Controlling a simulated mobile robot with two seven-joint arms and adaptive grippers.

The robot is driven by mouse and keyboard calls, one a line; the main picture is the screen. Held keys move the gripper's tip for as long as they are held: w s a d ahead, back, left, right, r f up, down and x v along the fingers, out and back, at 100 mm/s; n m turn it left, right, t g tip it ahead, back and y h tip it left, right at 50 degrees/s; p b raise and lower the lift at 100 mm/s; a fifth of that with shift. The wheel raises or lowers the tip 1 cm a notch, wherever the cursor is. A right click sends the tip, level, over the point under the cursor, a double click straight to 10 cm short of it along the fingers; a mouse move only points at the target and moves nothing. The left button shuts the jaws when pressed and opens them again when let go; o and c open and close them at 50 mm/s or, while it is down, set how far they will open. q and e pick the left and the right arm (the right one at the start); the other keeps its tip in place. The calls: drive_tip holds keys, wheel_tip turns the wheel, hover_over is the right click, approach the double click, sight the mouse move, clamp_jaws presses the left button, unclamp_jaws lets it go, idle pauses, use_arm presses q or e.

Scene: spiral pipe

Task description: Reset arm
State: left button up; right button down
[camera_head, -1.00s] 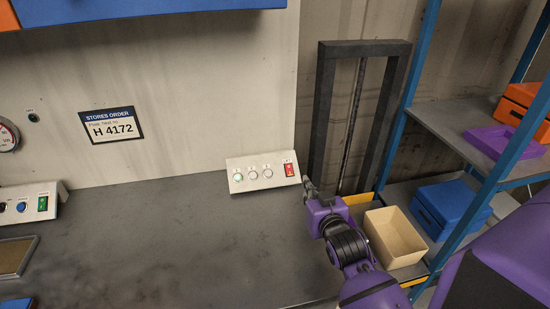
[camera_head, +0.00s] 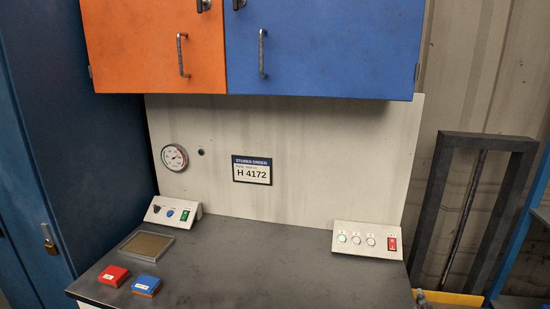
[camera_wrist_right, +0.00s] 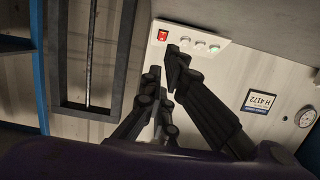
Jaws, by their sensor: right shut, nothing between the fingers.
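My right gripper (camera_wrist_right: 163,75) shows in the right wrist view with its dark fingers together and nothing held between them. The fingers appear in front of the pale wall, below the panel with the red switch in that picture. In the head view only a small grey tip (camera_head: 420,297) shows at the bottom edge, right of the worktop; the rest of the arm is out of frame. My left gripper is in neither view. The right control panel (camera_head: 367,240) has a lit green button, two white buttons and a red switch (camera_head: 392,244).
The grey worktop (camera_head: 270,270) carries a left panel (camera_head: 173,213), a framed pad (camera_head: 147,245), a red block (camera_head: 113,276) and a blue block (camera_head: 146,286). Orange and blue cupboards (camera_head: 322,45) hang above. A dark upright frame (camera_head: 430,220) stands at right. The worktop's middle is clear.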

drive_tip(key=w+d+r+n+t, duration=0.1)
drive_tip(key=w+d+r+n, duration=0.1)
drive_tip(key=d+r+n, duration=0.45)
drive_tip(key=w+d+r+n+t, duration=0.1)
drive_tip(key=d+r+n, duration=0.2)
drive_tip(key=d+r, duration=0.65)
drive_tip(key=s+a+f+n+g+y, duration=0.1)
drive_tip(key=s+f+g, duration=0.1)
drive_tip(key=s+f, duration=0.45)
drive_tip(key=s+a+f+g, duration=0.2)
drive_tip(key=s+f, duration=0.1)
drive_tip(key=f, duration=0.6)
drive_tip(key=s+a+f+n+g+y, duration=0.1)
drive_tip(key=s+f, duration=0.3)
drive_tip(key=f, duration=0.3)
drive_tip(key=s+a+f+g, duration=0.2)
drive_tip(key=s+f, duration=0.5)
drive_tip(key=s, duration=0.3)
drive_tip(key=s+a+f+g, duration=0.1)
drive_tip(key=s+f+g, duration=0.2)
drive_tip(key=s+f, duration=0.6)
drive_tip(key=a+f+m+t+y, duration=0.1)
drive_tip(key=a+f+m, duration=0.2)
drive_tip(key=a, duration=2.2)
drive_tip(key=m, duration=0.5)
drive_tip(key=shift+a+t+y, duration=0.15)
drive_tip(key=shift+t+y, duration=0.25)
